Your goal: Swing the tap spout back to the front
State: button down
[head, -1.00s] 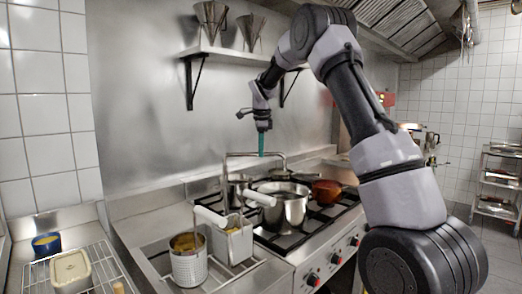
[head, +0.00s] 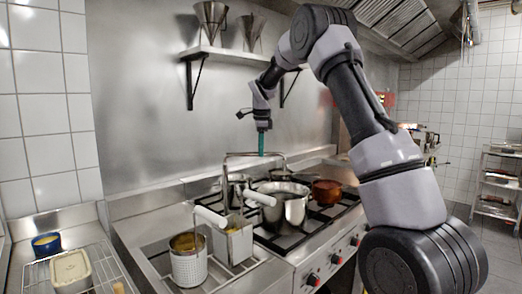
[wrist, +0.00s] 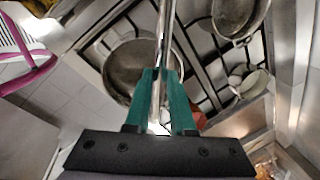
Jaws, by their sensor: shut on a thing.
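The tap spout (head: 240,154) is a thin metal tube that runs level above the hob and bends down at its left end. In the wrist view the tube (wrist: 165,40) runs up the picture from between my fingers. My gripper (head: 261,154) comes down on the spout from above, with its green fingers pointing down. In the wrist view my gripper (wrist: 163,85) is closed around the tube, one finger on each side. The tap's base is not clearly visible behind the pots.
Below the spout, a steel pot (head: 285,208) and a copper-coloured pot (head: 326,191) stand on the hob. Two baskets, one round (head: 188,262) and one square (head: 235,243), stand in front at left. A wall shelf (head: 228,52) holds metal funnels above.

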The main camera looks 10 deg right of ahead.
jog(key=s+a+m+g+h, duration=0.1)
jog(key=s+a+m, duration=0.5)
jog(key=s+m, duration=0.4)
jog(key=shift+a+h, duration=0.25)
jog(key=shift+h, duration=0.05)
dwell(0.4)
jog(key=shift+r, duration=0.1)
jog(key=c, duration=0.8)
grip_release()
jog(key=shift+o, duration=0.2)
